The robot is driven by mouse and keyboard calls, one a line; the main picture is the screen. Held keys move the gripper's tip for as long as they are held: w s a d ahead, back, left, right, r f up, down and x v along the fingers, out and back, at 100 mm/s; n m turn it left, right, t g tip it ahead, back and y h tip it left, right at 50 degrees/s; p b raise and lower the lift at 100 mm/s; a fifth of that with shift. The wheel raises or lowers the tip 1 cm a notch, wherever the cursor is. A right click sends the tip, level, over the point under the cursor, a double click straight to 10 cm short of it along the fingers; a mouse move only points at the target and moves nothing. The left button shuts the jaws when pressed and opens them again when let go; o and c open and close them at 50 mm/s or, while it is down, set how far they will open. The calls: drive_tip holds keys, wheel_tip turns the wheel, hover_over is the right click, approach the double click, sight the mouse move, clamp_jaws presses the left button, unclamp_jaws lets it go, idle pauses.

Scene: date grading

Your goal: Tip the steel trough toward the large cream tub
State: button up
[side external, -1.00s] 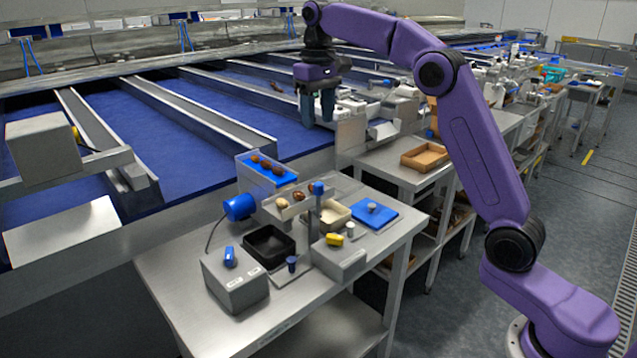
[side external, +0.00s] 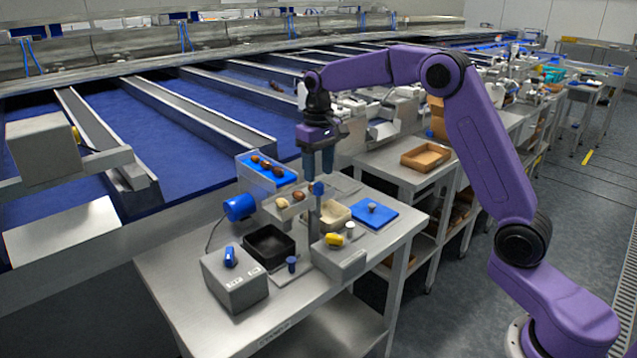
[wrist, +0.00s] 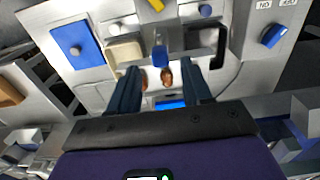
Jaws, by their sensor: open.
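The steel trough (side external: 289,213) stands on the steel table with a few brown and tan dates in it. A blue knob (side external: 318,188) is at its right end; it also shows in the wrist view (wrist: 160,56). The cream tub (side external: 341,212) is just right of the trough, partly hidden by a post; in the wrist view it is at upper left (wrist: 124,51). My gripper (side external: 318,171) points down just above the blue knob, open and empty. In the wrist view its fingers (wrist: 160,69) are spread on either side of the knob and dates.
A black tub (side external: 269,245) is left of the post. A blue feed chute (side external: 266,170) with dates is behind the trough. A blue pad with a grey knob (side external: 374,212) lies at right. A grey box with a yellow knob (side external: 335,240) and a control box (side external: 235,280) stand in front.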

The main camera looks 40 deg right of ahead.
sight(319, 184)
drive_tip(key=shift+f, duration=2.15)
clamp_jaws()
